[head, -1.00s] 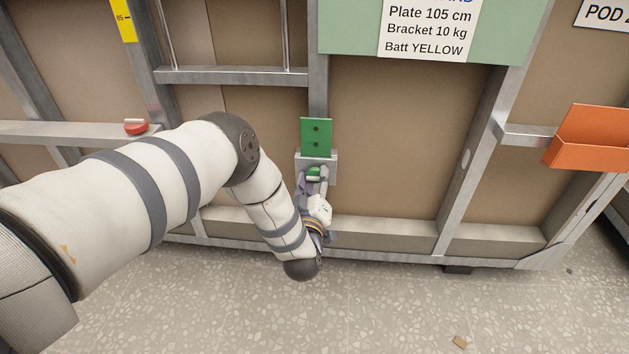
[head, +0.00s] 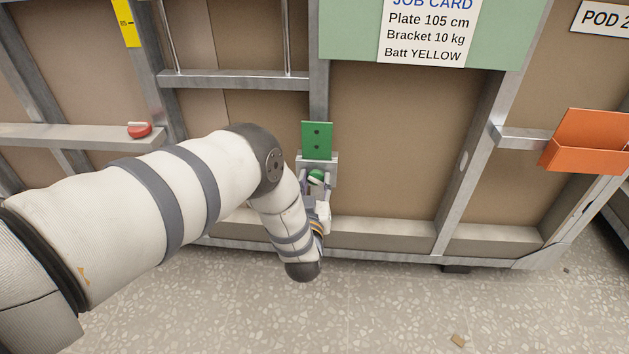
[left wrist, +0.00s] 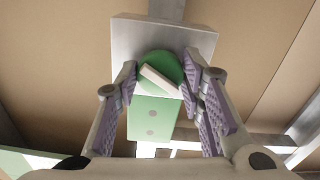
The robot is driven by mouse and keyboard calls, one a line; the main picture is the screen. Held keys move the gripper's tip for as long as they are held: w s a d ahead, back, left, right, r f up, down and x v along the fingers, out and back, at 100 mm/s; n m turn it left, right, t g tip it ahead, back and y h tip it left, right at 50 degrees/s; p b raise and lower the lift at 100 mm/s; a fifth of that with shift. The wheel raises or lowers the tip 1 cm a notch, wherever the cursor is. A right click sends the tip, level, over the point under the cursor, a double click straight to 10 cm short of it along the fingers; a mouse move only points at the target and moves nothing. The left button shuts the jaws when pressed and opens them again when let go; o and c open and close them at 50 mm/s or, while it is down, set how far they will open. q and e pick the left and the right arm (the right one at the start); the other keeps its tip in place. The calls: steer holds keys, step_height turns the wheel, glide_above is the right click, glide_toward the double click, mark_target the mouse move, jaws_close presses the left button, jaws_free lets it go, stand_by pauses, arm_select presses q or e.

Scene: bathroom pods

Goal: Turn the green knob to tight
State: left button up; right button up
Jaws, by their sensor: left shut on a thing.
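The green knob (head: 316,175) is round with a white bar across its face. It sits on a small grey metal plate (head: 331,160) on an upright post, below a green plate (head: 317,140) with two dark holes. My left gripper (head: 315,186) reaches it from below and is shut on it. In the left wrist view, the two purple-padded fingers of the gripper (left wrist: 160,88) stand on either side of the knob (left wrist: 155,64), whose white bar runs slanted from upper left to lower right. No tight mark is readable. My right gripper is out of view.
A red knob (head: 139,130) sits on a rail at left. An orange bin (head: 585,158) hangs at right. A job card (head: 424,30) is above on a green board. The metal frame surrounds the knob, and the speckled floor (head: 400,310) is mostly clear.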

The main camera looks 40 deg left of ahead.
arm_select(q)
steer(key=m, duration=0.5)
steer(key=shift+m, duration=0.4)
steer(key=m, duration=0.6)
stand_by(0.4)
steer(key=o, duration=1.2)
steer(key=shift+s, duration=0.1)
steer(key=v, duration=1.2)
steer(key=shift+a, duration=0.1)
